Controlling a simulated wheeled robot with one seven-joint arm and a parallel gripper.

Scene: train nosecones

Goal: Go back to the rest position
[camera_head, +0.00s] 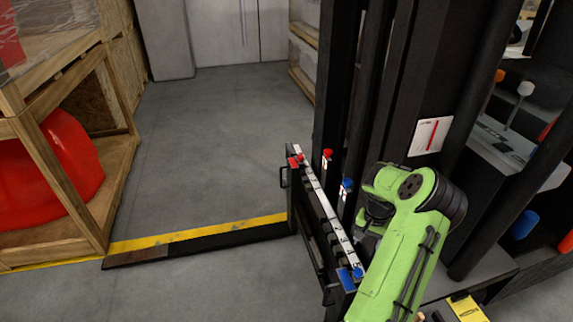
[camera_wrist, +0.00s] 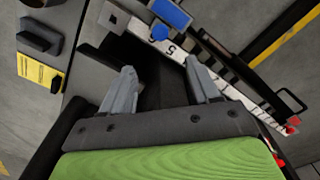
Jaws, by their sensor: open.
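My green arm reaches in from the lower right in the head view and hides most of my gripper. In the wrist view my gripper (camera_wrist: 162,85) shows two grey fingers spread apart with nothing between them. Beyond the fingers lies a white numbered strip (camera_head: 325,212), also in the wrist view (camera_wrist: 150,38), on a black frame. A blue piece (camera_head: 348,278) sits at the strip's near end and shows in the wrist view (camera_wrist: 170,12). Red pieces (camera_head: 295,162) sit at its far end.
Black upright posts (camera_head: 345,90) stand close beside my arm. A wooden crate rack with a red shell (camera_head: 55,170) stands at the left. A yellow floor line (camera_head: 190,232) crosses the open grey floor. A yellow label (camera_wrist: 40,72) lies on a grey surface at left in the wrist view.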

